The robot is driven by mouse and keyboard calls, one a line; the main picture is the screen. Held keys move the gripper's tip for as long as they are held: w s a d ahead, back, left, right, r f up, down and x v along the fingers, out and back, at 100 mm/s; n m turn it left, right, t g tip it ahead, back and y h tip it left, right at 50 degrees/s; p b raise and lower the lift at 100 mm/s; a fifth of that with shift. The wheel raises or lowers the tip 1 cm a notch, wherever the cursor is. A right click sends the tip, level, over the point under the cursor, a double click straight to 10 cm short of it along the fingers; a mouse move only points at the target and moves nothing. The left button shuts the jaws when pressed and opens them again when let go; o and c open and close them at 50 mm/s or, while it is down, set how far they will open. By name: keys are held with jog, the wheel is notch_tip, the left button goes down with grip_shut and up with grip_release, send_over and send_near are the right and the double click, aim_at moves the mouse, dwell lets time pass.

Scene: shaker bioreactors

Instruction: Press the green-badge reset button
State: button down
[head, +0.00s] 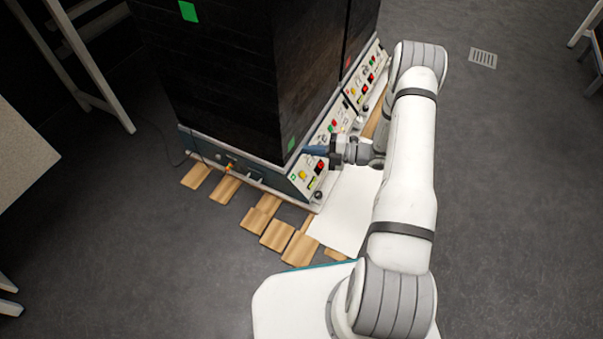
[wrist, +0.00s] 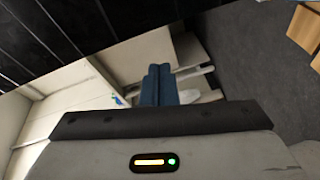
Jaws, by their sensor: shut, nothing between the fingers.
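A tall black shaker unit (head: 215,75) stands at the upper left in the head view. A green square badge (head: 291,144) is on its lower front corner and another green badge (head: 188,11) is near its top. The nearest control panel on its right side has a yellow button (head: 303,174), a red button (head: 320,165) and a black knob (head: 318,195). I cannot tell which button is the reset. My gripper (head: 310,150) is shut and empty, its blue fingers over the panel row, hiding part of it. Contact is not clear. The blue fingers (wrist: 158,85) are together in the wrist view.
More panels with coloured buttons (head: 354,91) run along the unit's right side. Wooden blocks (head: 278,234) and a white sheet (head: 348,210) lie on the floor by its base. A white table (head: 20,155) stands at left.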

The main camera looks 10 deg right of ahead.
aim_at(302, 175)
jog(key=d+f+m+t+h, duration=0.2)
jog(key=d+f+m+t, duration=0.1)
jog(key=f+m, duration=0.4)
jog(key=d+f+m+t+h, duration=0.2)
jog(key=d+f+m+t, duration=0.1)
jog(key=f+m+t, duration=0.2)
notch_tip(302, 175, down, 2)
jog(key=m, duration=0.3)
jog(key=shift+d+f+p, duration=0.2)
jog(key=shift+d+p, duration=0.2)
jog(key=w+a+f+b, duration=0.2)
jog(key=f, duration=0.1)
jog(key=w+a+f+b, duration=0.1)
jog(key=a+f, duration=0.1)
jog(key=shift+a+b, duration=0.1)
jog(key=shift+b, duration=0.3)
jog(key=shift+w+a+f+b, duration=0.4)
jog(key=shift+a+f+b, duration=0.05)
jog(key=shift+a+b, duration=0.15)
jog(key=shift+f, duration=0.15)
jog(key=shift+w+a+f+b, duration=0.1)
jog(key=shift+a+b, duration=0.15)
jog(key=shift+b, duration=0.2)
